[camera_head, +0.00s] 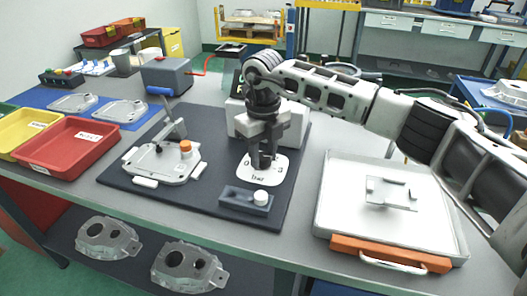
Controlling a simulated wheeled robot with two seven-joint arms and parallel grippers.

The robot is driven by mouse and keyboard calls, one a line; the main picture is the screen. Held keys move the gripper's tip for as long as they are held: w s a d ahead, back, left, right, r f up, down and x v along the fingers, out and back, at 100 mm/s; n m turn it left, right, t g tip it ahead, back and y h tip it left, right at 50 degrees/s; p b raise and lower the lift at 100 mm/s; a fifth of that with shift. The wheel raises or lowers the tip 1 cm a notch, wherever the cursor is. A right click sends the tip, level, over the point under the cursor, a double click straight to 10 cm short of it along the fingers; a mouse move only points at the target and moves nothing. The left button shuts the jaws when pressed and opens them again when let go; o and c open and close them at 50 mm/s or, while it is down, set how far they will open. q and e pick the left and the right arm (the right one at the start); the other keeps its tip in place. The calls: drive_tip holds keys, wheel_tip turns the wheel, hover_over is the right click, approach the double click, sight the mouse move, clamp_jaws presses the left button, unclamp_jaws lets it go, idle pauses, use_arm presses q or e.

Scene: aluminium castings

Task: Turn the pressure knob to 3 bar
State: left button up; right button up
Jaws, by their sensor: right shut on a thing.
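In the head view, a white dial plate (279,170) marked with black lettering and scale marks lies on the dark mat near the middle of the table. My right gripper (263,164) points straight down over this plate, with its fingers shut on the knob at the plate's centre. The fingers hide most of the knob, and I cannot read where its pointer stands. My left gripper is not in view.
Left of the dial are a white fixture (150,164) with an orange cap and a blue-handled clamp (166,106). A grey block with a white button (246,199) is just in front. A white tray (439,237) with an orange front stands right. Red (68,165) and yellow bins lie left.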

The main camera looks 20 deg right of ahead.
sight(263, 156)
drive_tip(key=shift+m, duration=0.9)
drive_tip(key=shift+r, duration=0.1)
drive_tip(key=o, duration=1)
wheel_tip(263, 156, up, 16)
drive_tip(key=shift+b, duration=0.35)
